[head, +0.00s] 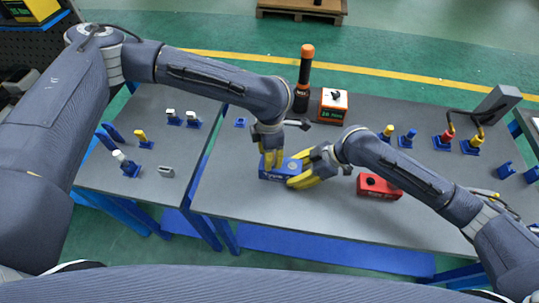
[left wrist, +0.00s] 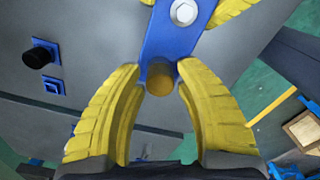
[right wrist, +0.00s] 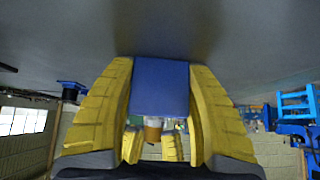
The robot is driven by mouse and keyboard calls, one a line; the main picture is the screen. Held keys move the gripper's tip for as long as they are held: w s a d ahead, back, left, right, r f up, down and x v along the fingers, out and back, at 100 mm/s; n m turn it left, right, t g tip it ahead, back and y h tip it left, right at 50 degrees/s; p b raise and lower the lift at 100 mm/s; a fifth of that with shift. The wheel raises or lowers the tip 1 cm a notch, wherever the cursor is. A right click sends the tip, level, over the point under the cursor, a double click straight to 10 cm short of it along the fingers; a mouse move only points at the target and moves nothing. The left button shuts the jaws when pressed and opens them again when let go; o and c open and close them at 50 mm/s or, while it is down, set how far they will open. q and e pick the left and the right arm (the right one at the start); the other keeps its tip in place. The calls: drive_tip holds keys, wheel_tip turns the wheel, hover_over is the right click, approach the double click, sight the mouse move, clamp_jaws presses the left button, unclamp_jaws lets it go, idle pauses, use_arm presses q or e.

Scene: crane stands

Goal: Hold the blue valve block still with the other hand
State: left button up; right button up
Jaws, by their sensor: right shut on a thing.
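The blue valve block (head: 281,175) lies on the grey table, with white lettering on its front. My right gripper (head: 300,176) is shut on its right end. In the right wrist view the blue valve block (right wrist: 160,88) sits between both yellow fingers. My left gripper (head: 273,160) points down at the block's left part. In the left wrist view its fingers stand on both sides of a brass plug (left wrist: 160,79) at the block's end. I cannot tell whether they press on it. A silver bolt head (left wrist: 184,12) shows on the block.
A red block (head: 379,187) lies to the right. An orange-topped black tool (head: 304,75) and an orange box (head: 333,106) stand behind. Several blue stands with small parts line the right back. A second table (head: 145,195) is at left. The front table surface is clear.

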use_arm(q)
drive_tip(key=n, duration=0.6)
drive_tip(key=shift+n, duration=0.4)
drive_tip(key=n, duration=0.6)
drive_tip(key=shift+n, duration=0.3)
drive_tip(key=n, duration=1.2)
drive_tip(key=shift+o, duration=0.4)
clamp_jaws()
drive_tip(key=m, duration=0.4)
drive_tip(key=shift+m, duration=0.4)
